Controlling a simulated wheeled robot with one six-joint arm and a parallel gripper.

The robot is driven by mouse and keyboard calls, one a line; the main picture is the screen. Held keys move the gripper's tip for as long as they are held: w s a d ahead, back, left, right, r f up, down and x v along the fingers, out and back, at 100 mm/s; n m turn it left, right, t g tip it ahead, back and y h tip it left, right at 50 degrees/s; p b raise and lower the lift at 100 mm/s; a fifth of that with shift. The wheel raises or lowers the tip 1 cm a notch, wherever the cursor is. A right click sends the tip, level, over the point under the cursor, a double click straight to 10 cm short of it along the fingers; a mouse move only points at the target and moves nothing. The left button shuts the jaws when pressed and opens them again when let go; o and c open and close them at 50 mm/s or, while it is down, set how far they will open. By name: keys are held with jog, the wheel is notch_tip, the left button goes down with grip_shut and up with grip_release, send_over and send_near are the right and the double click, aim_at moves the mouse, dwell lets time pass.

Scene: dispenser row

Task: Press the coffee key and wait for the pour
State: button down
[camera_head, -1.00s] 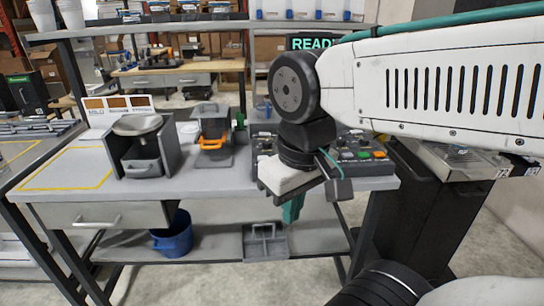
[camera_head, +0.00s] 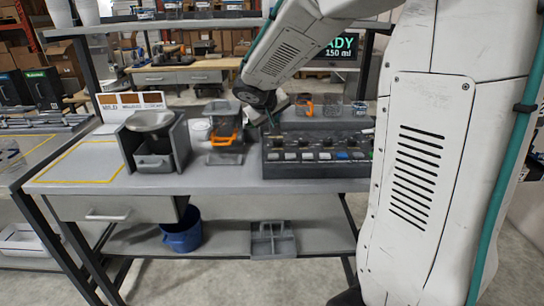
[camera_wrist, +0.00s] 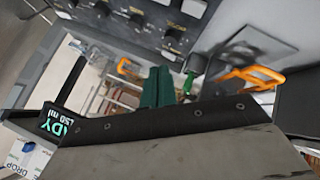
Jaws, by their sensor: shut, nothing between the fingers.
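A dark control panel (camera_head: 318,160) stands on the bench, with a row of coloured keys along its front and several knobs behind them. Which key is coffee cannot be read. A display (camera_head: 342,48) behind it shows "ADY" and "150 ml", its left part covered by my arm; it also shows in the wrist view (camera_wrist: 62,123). My gripper (camera_head: 271,122) is shut and empty over the panel's left back corner, apart from the front keys. Its teal fingers (camera_wrist: 157,88) show in the wrist view, with the knobbed panel (camera_wrist: 165,18) beyond.
A grey dispenser with an orange handle (camera_head: 224,138) stands left of the panel. Further left is a grey stand with a bowl (camera_head: 151,121). The yellow-outlined bench area (camera_head: 82,163) is clear.

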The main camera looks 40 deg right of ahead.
aim_at(272, 157)
jog(key=shift+w+d+f, duration=0.15)
jog(key=shift+w, duration=0.3)
jog(key=shift+w+d+f, duration=0.1)
jog(key=shift+w+f, duration=0.05)
jog(key=shift+w, duration=0.25)
jog(key=shift+f, duration=4.4)
jog(key=shift+s+f, duration=0.15)
jog(key=shift+f, duration=0.25)
jog(key=shift+f, duration=0.5)
jog(key=shift+r, duration=0.9)
